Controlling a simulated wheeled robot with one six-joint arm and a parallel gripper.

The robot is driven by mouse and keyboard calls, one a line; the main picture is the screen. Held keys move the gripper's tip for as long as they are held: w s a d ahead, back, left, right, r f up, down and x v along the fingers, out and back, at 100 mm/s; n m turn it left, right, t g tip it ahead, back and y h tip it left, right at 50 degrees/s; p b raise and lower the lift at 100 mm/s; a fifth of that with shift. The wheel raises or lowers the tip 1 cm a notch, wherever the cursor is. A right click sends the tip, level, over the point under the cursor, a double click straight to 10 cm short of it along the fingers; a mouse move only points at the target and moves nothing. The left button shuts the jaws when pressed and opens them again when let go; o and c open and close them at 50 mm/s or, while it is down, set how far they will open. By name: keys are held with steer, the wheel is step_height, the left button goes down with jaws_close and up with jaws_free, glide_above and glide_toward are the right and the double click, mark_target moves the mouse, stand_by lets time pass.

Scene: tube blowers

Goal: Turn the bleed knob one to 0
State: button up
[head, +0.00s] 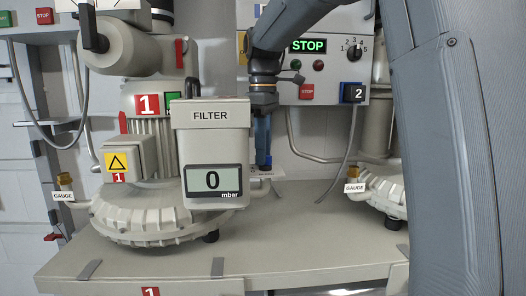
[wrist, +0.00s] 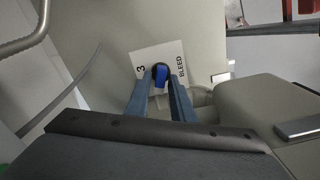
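The bleed knob (wrist: 160,75) is a small black knob with a blue pointer on a pale plate (wrist: 145,57) marked "BLEED" and "3" in the wrist view. Its zero mark does not show. My gripper (wrist: 161,82) has its two blue fingers on either side of the knob, apart from each other. I cannot tell whether they touch it. In the head view my gripper (head: 263,160) points down just behind the filter box (head: 212,120), which hides part of that place. The box's display (head: 213,181) reads "0 mbar".
Blower 1 (head: 140,205) stands left of the filter box, with a gauge (head: 64,188) at its side. A second blower (head: 385,190) with a gauge is at right. A control panel (head: 320,75) showing "STOP" is behind. The bench front (head: 280,255) is clear.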

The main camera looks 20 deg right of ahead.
steer(key=shift+o, duration=0.7)
step_height(320, 180, up, 6)
steer(key=shift+w+r+b, duration=0.1)
steer(key=shift+r+b, duration=0.1)
steer(key=shift+b, duration=1)
steer(key=shift+r, duration=0.7)
steer(key=shift+a, duration=0.1)
